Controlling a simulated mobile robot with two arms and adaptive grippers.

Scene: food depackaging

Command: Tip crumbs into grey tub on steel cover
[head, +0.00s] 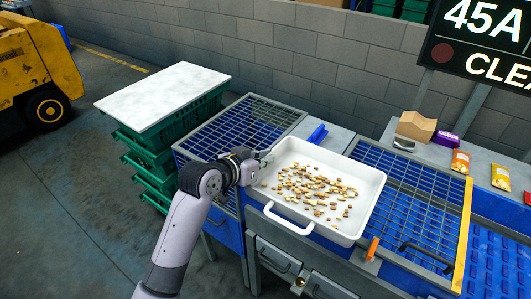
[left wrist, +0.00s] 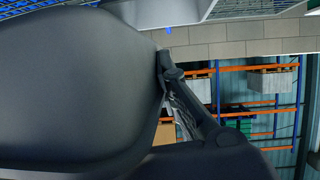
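A white rectangular tray (head: 366,184) with a loop handle on its front side sits over the middle of the worktop. Many small brown and tan crumbs (head: 312,188) are spread on its floor. My left gripper (head: 264,157) is at the tray's left rim. Its fingertips are too small there to show whether they close on the rim. In the left wrist view, dark gripper parts (left wrist: 190,100) fill much of the picture and the fingertips' contact is hidden. The steel cover (head: 338,136) shows behind the tray. I cannot make out a grey tub. My right gripper is not in view.
Blue bins under wire grids lie left (head: 245,120) and right (head: 420,205) of the tray. A blue item (head: 318,133) lies on the cover. Packets (head: 460,161) and a cardboard box (head: 415,126) stand at right. Green crates (head: 150,165) with a white board (head: 165,95) stand left.

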